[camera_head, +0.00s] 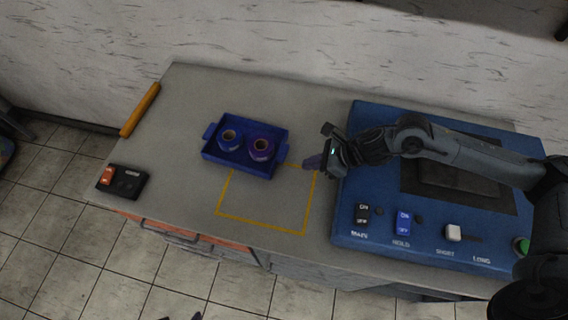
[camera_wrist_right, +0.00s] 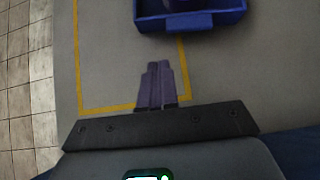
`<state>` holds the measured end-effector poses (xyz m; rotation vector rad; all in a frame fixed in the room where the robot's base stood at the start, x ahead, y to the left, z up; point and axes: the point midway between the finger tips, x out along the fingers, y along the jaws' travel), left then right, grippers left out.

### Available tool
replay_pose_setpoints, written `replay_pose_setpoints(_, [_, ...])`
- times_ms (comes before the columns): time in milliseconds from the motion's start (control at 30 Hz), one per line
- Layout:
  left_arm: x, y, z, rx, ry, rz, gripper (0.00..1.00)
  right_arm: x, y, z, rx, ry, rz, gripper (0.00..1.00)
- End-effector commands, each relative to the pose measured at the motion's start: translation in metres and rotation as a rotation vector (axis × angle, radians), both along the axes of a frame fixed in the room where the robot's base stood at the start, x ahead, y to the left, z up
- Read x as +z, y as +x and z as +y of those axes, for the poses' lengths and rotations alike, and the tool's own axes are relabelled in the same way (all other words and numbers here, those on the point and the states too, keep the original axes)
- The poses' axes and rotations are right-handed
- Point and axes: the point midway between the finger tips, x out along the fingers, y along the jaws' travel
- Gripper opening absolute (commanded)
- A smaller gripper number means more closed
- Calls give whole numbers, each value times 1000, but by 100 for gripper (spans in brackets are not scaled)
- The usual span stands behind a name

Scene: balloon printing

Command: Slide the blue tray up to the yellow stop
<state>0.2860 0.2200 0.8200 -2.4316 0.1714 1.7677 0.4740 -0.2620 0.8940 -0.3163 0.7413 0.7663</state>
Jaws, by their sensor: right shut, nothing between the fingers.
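The blue tray (camera_head: 240,168) sits on the grey table, holding two rolls, a blue one (camera_head: 229,139) and a purple one (camera_head: 261,149). Part of the tray and its near handle (camera_wrist_right: 190,22) show at the top of the right wrist view. The yellow stop (camera_head: 140,110) is a bar along the table's left edge, apart from the tray. My right gripper (camera_head: 308,162) is shut and empty, to the right of the tray and not touching it. Its closed fingers (camera_wrist_right: 157,82) point toward the tray in the right wrist view. My left gripper is out of view.
A yellow outlined rectangle (camera_head: 261,225) is marked on the table in front of the tray. A blue machine (camera_head: 380,240) with switches stands at the right. A black switch box (camera_head: 124,182) lies at the front left. The table between tray and stop is clear.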

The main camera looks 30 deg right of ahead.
Motion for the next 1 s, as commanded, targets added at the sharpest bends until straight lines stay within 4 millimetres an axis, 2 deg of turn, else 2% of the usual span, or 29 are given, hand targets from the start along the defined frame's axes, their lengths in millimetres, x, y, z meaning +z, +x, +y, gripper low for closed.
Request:
replay_pose_setpoints(200, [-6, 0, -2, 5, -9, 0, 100, -31, 21, 23, 0, 4, 0, 0])
replay_pose_setpoints(300, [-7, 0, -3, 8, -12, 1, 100, -39, 30, 32, 1, 3, -2, 0])
replay_pose_setpoints(600, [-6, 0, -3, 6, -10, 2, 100, -38, 50, 53, 1, 1, -1, 0])
replay_pose_setpoints(1000, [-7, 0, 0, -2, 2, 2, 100, -38, 54, 57, 0, -2, 0, 0])
